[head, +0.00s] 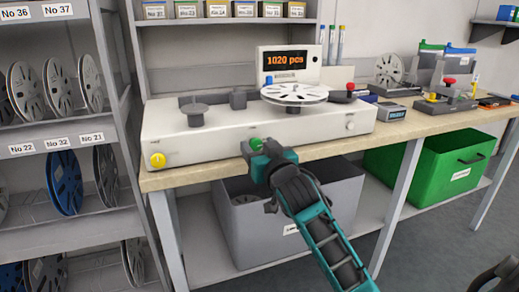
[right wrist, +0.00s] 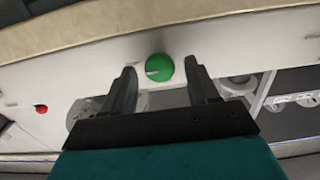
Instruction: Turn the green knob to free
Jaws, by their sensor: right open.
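The green knob (head: 256,143) sits on the front face of the white counting machine (head: 205,146). In the right wrist view the green knob (right wrist: 161,68) shows as a round disc with a pale pointer mark toward its left side. My right gripper (head: 259,149) is in front of the knob and partly covers it in the head view. In the right wrist view my right gripper (right wrist: 160,76) is open, one finger on each side of the knob, with a gap at both sides. Small lettering near the knob is too small to read. My left gripper is not in view.
A yellow knob (head: 158,160) and a white knob (head: 350,126) are on the same face. A reel (head: 294,94) lies on the machine below a display (head: 287,61) reading 1020 pcs. A grey bin (head: 235,235) and a green bin (head: 432,170) stand under the bench.

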